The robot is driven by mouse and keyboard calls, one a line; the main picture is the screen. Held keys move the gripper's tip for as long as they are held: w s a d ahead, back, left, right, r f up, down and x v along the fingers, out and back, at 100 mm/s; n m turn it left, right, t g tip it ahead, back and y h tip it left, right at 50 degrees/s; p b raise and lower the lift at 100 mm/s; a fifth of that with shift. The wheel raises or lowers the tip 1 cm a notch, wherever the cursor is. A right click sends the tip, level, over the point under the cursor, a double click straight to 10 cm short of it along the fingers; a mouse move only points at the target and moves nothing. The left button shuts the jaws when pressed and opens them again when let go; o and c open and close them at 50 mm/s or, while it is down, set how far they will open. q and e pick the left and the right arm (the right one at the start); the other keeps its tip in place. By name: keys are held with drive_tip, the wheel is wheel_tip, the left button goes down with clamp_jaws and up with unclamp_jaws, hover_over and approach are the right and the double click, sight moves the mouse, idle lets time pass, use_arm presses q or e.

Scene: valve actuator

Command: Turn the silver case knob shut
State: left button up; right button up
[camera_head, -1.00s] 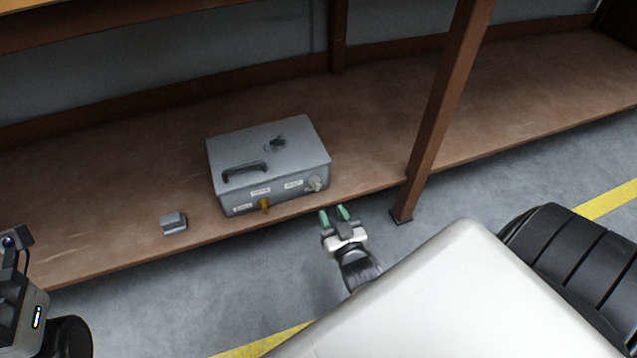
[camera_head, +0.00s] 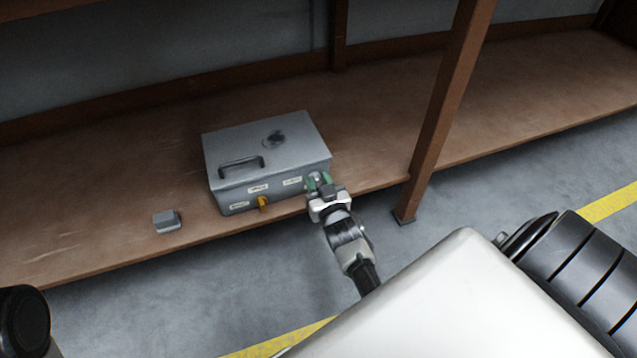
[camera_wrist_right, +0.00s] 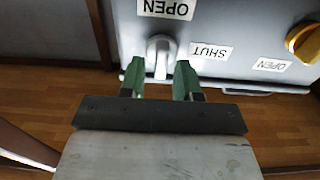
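The silver case (camera_head: 265,150) sits on the brown shelf, with a handle and a dark round fitting on its lid. Its silver knob (camera_wrist_right: 160,55) is on the front face, at the right end in the head view. In the right wrist view an OPEN label (camera_wrist_right: 166,9) is above the knob and a SHUT label (camera_wrist_right: 211,51) is to its right. My right gripper (camera_wrist_right: 159,77) is open, its green fingertips on either side of the knob's grip with small gaps showing. It also shows in the head view (camera_head: 319,184), partly covering the knob. My left gripper is out of view.
A yellow knob (camera_head: 263,202) is on the same front face, left of the silver one. A small grey block (camera_head: 167,221) lies on the shelf (camera_head: 90,245) left of the case. A brown post (camera_head: 437,120) stands right of my right gripper.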

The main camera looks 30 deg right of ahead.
clamp_jaws()
